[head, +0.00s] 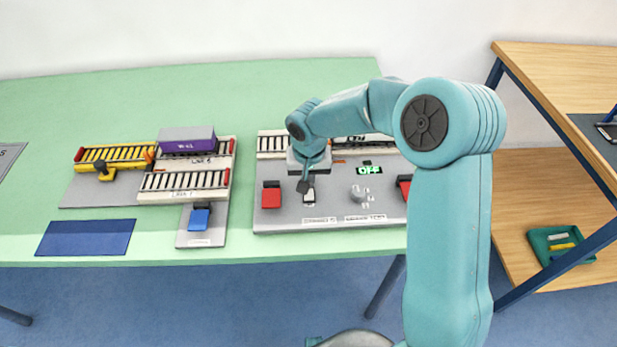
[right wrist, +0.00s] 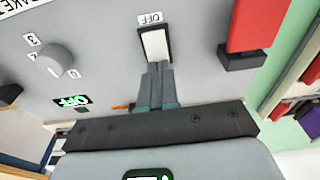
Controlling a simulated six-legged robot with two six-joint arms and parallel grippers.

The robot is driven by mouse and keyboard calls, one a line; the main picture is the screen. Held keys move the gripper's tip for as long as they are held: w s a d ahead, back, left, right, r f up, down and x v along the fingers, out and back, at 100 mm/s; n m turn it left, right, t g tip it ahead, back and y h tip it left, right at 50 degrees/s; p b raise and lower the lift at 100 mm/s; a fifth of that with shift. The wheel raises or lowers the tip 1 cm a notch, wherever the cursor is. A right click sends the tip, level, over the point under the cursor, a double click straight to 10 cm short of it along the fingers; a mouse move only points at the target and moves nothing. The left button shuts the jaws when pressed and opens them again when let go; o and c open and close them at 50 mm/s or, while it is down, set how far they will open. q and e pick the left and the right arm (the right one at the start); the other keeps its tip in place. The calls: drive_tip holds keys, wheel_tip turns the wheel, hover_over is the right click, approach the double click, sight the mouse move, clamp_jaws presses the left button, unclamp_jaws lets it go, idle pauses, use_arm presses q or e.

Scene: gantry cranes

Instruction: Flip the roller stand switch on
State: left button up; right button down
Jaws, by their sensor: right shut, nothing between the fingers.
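The roller stand (head: 335,217) is a grey panel near the front edge of the green table. Its switch is a white rocker in a dark frame, with an OFF label beside it in the right wrist view (right wrist: 155,45). In the head view the switch (head: 309,196) is partly covered by my right gripper (head: 304,187). The right gripper's fingers (right wrist: 155,68) are shut and empty, with their tips at the near end of the rocker. I cannot tell whether they touch it. A small display (head: 366,170) reads OFF in green. My left gripper is not in view.
Red blocks (head: 271,196) flank the panel's controls, and a grey knob (head: 358,193) stands right of the switch. Left are a yellow roller track (head: 112,154), a purple container (head: 187,146) and a blue mat (head: 86,237). A wooden shelf (head: 540,190) stands right.

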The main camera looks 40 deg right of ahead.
drive_tip(key=shift+w+p, duration=0.1)
drive_tip(key=shift+p, duration=0.3)
drive_tip(key=shift+f+g, duration=0.15)
drive_tip(key=shift+g, duration=0.15)
drive_tip(key=shift+d+f, duration=0.1)
drive_tip(key=shift+s+a+r, duration=0.3)
drive_tip(key=shift+s+a, duration=0.15)
drive_tip(key=shift+s, duration=0.2)
